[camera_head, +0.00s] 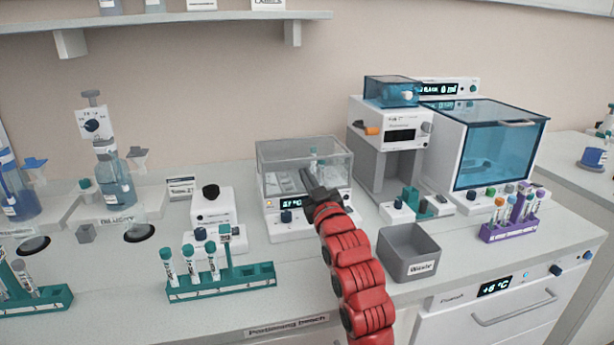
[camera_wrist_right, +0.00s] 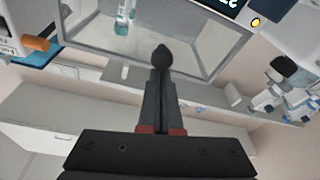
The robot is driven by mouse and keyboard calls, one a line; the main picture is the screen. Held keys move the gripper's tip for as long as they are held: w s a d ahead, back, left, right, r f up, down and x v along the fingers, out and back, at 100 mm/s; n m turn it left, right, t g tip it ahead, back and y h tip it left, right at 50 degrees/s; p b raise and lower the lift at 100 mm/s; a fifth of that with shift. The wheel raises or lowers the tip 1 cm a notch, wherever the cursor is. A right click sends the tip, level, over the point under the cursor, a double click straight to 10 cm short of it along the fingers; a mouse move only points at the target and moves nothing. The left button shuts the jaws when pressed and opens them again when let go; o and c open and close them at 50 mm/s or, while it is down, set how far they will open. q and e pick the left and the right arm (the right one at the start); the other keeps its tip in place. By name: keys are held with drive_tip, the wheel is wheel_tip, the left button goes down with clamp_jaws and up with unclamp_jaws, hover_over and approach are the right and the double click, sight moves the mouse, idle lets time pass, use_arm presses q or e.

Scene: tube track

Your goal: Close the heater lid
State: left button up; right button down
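The heater (camera_head: 278,218) is a white box with a small lit display, in the middle of the bench in the head view. Its clear, grey-edged lid (camera_head: 283,160) stands over its top like a hood. A tube shows through it. Whether its lower edge touches the base I cannot tell. My right gripper (camera_head: 308,178) is at the lid's front, fingers together. In the right wrist view the gripper (camera_wrist_right: 161,76) points at a dark round knob (camera_wrist_right: 162,57) at the edge of the clear lid (camera_wrist_right: 205,45). The fingertips meet or nearly meet the knob. My left gripper is not in view.
A grey waste bin (camera_head: 408,268) stands right of my right arm. A teal tube rack (camera_head: 222,284) is at front left, a purple rack (camera_head: 508,232) at right. A white machine (camera_head: 385,150) and a blue-windowed cabinet (camera_head: 490,150) stand behind on the right.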

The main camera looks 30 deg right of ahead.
drive_tip(key=shift+f, duration=0.25)
drive_tip(key=p+v, duration=0.8)
drive_tip(key=v, duration=0.4)
drive_tip(key=shift+r, duration=0.25)
drive_tip(key=shift+s+a+f, duration=0.1)
drive_tip(key=shift+s, duration=0.05)
idle(0.3)
